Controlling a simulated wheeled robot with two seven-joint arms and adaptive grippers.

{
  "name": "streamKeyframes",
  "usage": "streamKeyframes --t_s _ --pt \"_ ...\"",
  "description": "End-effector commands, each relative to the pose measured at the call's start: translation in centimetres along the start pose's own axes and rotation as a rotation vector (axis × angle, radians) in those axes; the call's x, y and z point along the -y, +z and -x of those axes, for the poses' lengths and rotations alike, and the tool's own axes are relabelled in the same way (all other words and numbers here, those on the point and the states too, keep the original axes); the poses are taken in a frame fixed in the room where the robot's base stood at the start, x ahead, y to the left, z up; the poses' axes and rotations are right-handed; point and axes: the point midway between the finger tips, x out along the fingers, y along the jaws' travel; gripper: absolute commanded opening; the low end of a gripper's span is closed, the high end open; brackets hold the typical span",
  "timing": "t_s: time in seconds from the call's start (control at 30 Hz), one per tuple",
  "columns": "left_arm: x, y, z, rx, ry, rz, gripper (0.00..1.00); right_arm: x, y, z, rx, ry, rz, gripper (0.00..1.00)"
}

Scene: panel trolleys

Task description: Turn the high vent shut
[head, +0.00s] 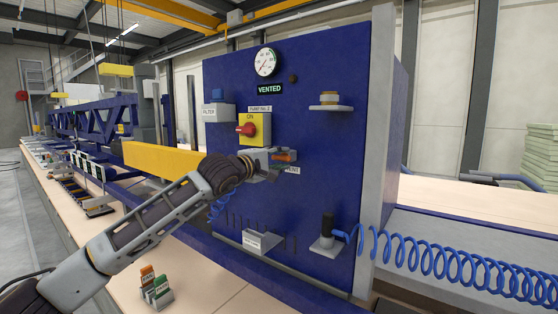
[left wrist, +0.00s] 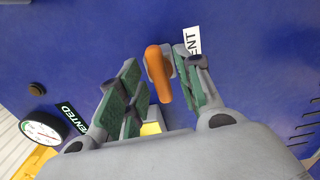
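The vent's orange handle (head: 285,155) is on the blue panel, right of the red rotary switch. It also shows in the left wrist view (left wrist: 158,72), beside a white label ending in "ENT" (left wrist: 192,41). My left gripper (head: 272,160) is at the handle. In the left wrist view its green-padded fingers (left wrist: 160,85) are open, one on each side of the handle, with gaps visible. The handle's lower mount is partly hidden by the gripper. A sign (head: 270,89) reads "VENTED" below a round gauge (head: 266,62). My right gripper is not in view.
A yellow switch box (head: 260,124) with a red knob (head: 246,129) sits just left of the handle. A blue coiled hose (head: 450,265) runs at the lower right. Orange and green blocks (head: 155,287) stand on the bench.

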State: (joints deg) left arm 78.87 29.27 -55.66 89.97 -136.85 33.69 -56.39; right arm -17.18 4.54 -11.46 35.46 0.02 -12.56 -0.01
Motion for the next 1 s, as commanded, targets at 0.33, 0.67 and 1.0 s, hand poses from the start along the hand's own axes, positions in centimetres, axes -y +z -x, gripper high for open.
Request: streamKeyframes --t_s 0.33,0.67,1.0 --pt "0.3 0.0 2.4 0.000 0.002 0.000 0.35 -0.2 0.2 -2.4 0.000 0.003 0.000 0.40" --pt "0.3 -0.1 4.7 -0.001 0.001 0.000 0.35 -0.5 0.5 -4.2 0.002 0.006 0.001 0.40" --pt "0.2 -0.1 6.5 -0.001 0.000 0.000 0.35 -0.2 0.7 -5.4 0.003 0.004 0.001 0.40"
